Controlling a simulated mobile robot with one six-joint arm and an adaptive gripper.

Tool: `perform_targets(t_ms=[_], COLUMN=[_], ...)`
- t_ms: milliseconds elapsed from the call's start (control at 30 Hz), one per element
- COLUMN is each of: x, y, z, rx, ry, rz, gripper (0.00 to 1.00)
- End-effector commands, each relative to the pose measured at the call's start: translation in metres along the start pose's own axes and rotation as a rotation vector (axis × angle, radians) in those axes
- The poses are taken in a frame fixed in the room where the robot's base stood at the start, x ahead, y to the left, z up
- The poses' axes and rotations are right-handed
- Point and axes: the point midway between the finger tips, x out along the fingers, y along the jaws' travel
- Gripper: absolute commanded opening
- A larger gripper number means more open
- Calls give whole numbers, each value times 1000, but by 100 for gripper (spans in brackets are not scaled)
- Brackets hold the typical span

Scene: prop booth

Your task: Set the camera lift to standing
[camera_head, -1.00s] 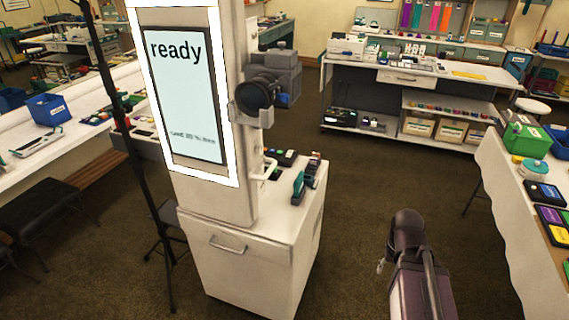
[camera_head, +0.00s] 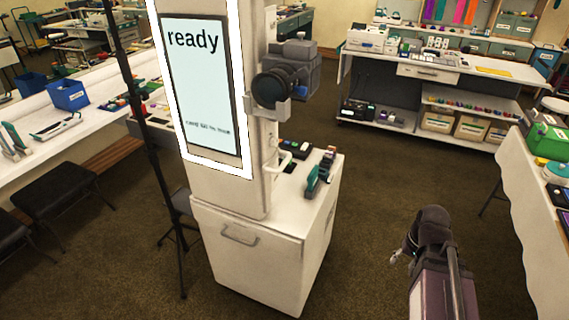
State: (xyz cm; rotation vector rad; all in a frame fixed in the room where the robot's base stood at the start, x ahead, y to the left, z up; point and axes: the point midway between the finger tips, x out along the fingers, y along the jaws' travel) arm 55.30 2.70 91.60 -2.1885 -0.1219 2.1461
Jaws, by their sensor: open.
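The photo booth column (camera_head: 218,182) stands left of centre, with a lit screen (camera_head: 200,90) reading "ready" and smaller text too small to read. A dark camera (camera_head: 292,68) with a round lens sits on a grey bracket (camera_head: 268,110) at the column's right side, about level with the screen's middle. This looks like the camera lift; no height marks are readable. A white bar handle (camera_head: 292,152) is lower on that side. My gripper (camera_head: 408,246) shows small and partly hidden by my arm, at lower right. It is open, well apart from the column and touching nothing.
A white cabinet (camera_head: 258,262) is at the column's base, with small items on top. A thin black stand (camera_head: 150,160) rises at its left. Tables stand left (camera_head: 40,150) and right (camera_head: 520,215); a shelf bench (camera_head: 420,72) is behind. The floor between is clear.

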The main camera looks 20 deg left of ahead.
Motion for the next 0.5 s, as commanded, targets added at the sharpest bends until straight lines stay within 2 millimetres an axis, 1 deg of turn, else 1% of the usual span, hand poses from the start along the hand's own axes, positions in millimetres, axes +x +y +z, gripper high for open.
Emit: perform_targets(t_ms=[33, 167, 267, 300, 367, 400, 467, 500], x=[-1, -4, -10, -14, -20, -25, -33, -38], y=[-11, -47, -81, -95, -116, -130, -150, -164], z=[-9, -29, -47, -54, -64, -71, -81, -87], rx=[-4, -13, -16, -17, -16, -15, -11, -8], ry=[6, 27, 43, 49, 57, 61, 66, 69], rz=[-39, -177, -307, -361, -445, -500, -583, -639], gripper=[58, 58, 58, 58, 58, 58, 58, 58])
